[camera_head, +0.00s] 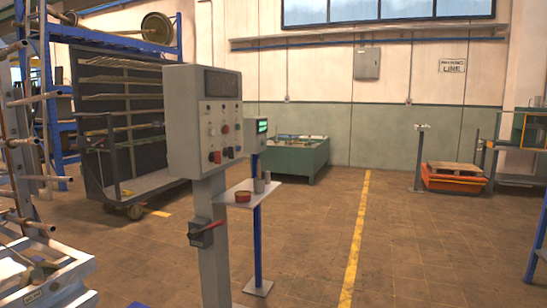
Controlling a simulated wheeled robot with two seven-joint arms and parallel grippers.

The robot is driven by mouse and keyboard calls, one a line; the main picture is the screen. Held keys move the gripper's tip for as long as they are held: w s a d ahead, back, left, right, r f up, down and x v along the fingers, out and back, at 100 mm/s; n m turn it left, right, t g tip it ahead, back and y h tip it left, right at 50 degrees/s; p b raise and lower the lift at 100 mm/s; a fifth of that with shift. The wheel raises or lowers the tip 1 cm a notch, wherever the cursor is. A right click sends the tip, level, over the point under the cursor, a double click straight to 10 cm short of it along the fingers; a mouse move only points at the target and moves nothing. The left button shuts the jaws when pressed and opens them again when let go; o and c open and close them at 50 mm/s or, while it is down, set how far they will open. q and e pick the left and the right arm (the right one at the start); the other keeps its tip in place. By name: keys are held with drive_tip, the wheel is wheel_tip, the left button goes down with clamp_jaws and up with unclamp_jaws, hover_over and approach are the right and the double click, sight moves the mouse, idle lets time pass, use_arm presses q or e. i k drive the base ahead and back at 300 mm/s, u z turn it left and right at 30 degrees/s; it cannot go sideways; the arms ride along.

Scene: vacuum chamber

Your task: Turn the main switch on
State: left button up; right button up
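A grey control box (203,121) stands on a grey post (211,262) left of the middle. Its front has a dark display panel (221,83) and several knobs and buttons, among them a red knob (215,157). Lower on the post is a dark switch box with a red handle (205,233). The handle slants up to the right. I cannot tell for certain which of these is the main switch, or whether it is on or off. Neither of my grippers is in view.
Behind the box, a blue stand (257,240) carries a small green-lit screen and a shelf (247,192) with small containers. A rack trolley (117,120) stands at left, a green bench (299,153) at the back. The floor right of the yellow line (355,240) is largely clear.

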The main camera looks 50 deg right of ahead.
sight(217, 156)
drive_tip(key=z, duration=0.8)
drive_tip(key=i, duration=1.8)
drive_tip(key=z, duration=0.1)
